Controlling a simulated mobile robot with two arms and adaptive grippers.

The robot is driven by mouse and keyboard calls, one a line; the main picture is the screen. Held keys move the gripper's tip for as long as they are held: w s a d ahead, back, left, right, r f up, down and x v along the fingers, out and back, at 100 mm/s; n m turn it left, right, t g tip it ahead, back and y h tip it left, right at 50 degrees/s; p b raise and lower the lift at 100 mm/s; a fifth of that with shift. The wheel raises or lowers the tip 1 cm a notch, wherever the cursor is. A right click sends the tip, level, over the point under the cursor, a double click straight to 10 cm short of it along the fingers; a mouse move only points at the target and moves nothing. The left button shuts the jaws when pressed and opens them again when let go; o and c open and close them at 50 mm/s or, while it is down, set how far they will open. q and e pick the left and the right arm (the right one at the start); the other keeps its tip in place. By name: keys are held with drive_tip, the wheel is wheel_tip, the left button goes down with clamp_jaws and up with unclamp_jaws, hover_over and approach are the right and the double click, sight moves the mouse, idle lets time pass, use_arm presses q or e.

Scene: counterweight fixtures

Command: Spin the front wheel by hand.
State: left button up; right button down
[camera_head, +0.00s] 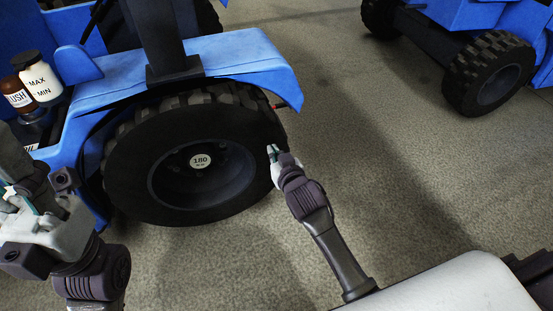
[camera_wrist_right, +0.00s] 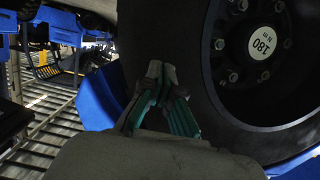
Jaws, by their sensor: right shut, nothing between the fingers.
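The front wheel (camera_head: 222,182) is a large black tyre with a dark rim. A round white hub label reads 180. It sits under a blue fender on the blue vehicle, and the wheel (camera_wrist_right: 245,110) fills the right of the right wrist view. My right gripper (camera_head: 272,150) is at the tyre's right edge in the head view. Its fingertips (camera_wrist_right: 158,70) are together and hold nothing, in front of the tyre sidewall. I cannot tell whether they touch the rubber. My left gripper (camera_head: 22,200) is at the lower left, left of the wheel; its finger opening is unclear.
The blue fender (camera_head: 235,60) overhangs the wheel top. A white MAX/MIN bottle (camera_head: 40,80) and a brown bottle (camera_head: 17,95) stand on the vehicle at left. Another blue vehicle's wheel (camera_head: 488,75) is at upper right. The grey floor (camera_head: 375,150) between them is clear.

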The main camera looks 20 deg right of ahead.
drive_tip(key=shift+w, duration=0.3)
drive_tip(key=shift+w, duration=0.9)
drive_tip(key=shift+f, duration=0.15)
